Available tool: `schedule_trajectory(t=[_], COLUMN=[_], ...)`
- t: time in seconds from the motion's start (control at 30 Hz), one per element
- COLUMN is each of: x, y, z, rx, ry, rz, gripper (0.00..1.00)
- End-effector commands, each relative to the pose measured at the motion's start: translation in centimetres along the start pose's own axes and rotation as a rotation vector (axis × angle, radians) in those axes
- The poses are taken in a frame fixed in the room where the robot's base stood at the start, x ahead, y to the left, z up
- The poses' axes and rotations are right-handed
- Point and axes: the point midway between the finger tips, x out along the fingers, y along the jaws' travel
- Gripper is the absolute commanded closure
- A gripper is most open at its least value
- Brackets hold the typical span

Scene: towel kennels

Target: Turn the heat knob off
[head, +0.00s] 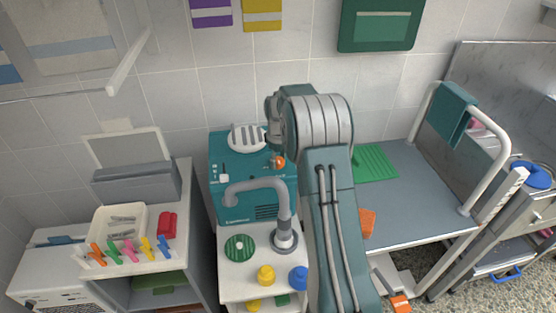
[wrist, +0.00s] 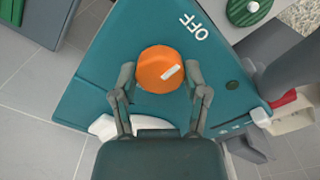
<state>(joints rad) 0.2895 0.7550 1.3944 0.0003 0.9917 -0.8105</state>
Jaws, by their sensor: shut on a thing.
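The heat knob is an orange round knob (wrist: 158,69) with a white mark, on the face of a teal machine (wrist: 100,62). In the wrist view the mark points to the right and slightly up. The white word OFF is printed up and right of the knob, so the mark is not in line with it. My gripper (wrist: 159,77) has a finger on each side of the knob and is shut on it. In the head view the knob (head: 278,162) shows on the teal machine (head: 228,152), with my arm beside it; the fingers are mostly hidden there.
A grey curved pipe (head: 284,215) rises in front of the machine from a white cart top (head: 262,252). A green striped disc (head: 239,247) and yellow and blue weights stand there. A grey table (head: 430,190) is at right, a cart with a tray of clips (head: 118,232) at left.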

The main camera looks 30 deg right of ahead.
Motion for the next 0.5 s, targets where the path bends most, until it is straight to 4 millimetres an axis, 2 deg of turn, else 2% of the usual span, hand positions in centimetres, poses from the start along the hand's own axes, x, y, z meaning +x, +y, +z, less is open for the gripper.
schedule_trajectory(t=[0.03,0.07,0.1,0.13,0.5], x=[0.40,0.40,0.38,0.34,0.03], y=[-0.15,-0.15,-0.15,-0.14,-0.06], z=[0.12,0.12,0.12,0.11,0.08], rx=[-0.001,-0.001,-0.001,-0.001,0.000], ry=[-0.006,-0.006,-0.006,-0.005,-0.001], rz=[-0.006,-0.006,-0.006,-0.005,-0.001], gripper=[0.89,0.28,0.10,0.06,0.06])
